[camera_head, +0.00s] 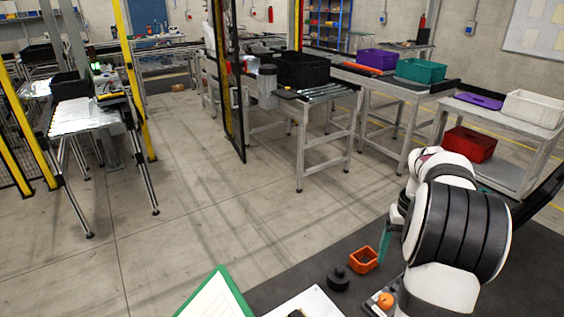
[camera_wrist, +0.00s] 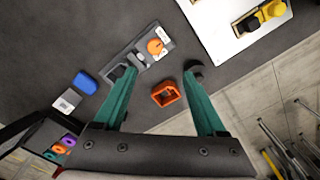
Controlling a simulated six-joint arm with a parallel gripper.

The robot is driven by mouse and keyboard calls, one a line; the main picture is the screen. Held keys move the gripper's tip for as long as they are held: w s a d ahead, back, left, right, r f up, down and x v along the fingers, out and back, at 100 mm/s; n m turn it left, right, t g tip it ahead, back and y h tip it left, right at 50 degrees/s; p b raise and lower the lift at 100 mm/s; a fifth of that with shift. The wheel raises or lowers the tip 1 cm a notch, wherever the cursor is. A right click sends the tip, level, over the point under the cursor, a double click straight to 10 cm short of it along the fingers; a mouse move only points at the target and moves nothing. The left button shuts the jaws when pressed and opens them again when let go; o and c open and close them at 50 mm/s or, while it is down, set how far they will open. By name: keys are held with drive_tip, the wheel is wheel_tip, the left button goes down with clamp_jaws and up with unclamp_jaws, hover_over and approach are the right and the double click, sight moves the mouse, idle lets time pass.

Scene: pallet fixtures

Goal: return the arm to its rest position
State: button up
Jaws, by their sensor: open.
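In the head view one green finger (camera_head: 384,243) shows beside my white and black arm, above the dark table. An orange hollow block (camera_wrist: 165,94) lies on the mat, seen between the fingers; it also shows in the head view (camera_head: 363,260). A black round knobbed part (camera_head: 339,278) sits close to it. A grey fixture plate (camera_wrist: 139,57) bears an orange round piece (camera_wrist: 155,46). The other finger is hidden in the head view.
A blue block (camera_wrist: 85,83) and a grey-white block (camera_wrist: 67,101) lie left of the plate. A bin with coloured rings (camera_wrist: 52,145) is at lower left. A white board (camera_wrist: 215,22) bears a yellow part (camera_wrist: 270,10). Bare dark mat (camera_head: 290,284) lies around the parts.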

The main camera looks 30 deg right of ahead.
drive_tip(key=w+a+r+n, duration=0.1)
drive_tip(key=w+a+r, duration=0.1)
drive_tip(key=a, duration=0.5)
drive_tip(key=w+a+r, duration=0.2)
drive_tip(key=a, duration=0.4)
drive_tip(key=s+a+r+n+y, duration=0.1)
drive_tip(key=s+a, duration=0.2)
drive_tip(key=a, duration=1.4)
drive_tip(key=s+a+f+n, duration=0.1)
drive_tip(key=s+a+f, duration=0.1)
drive_tip(key=s+a, duration=0.8)
drive_tip(key=shift+s+a+f+y, duration=0.35)
drive_tip(key=shift+a+f+y, duration=0.05)
drive_tip(key=shift+a, duration=0.05)
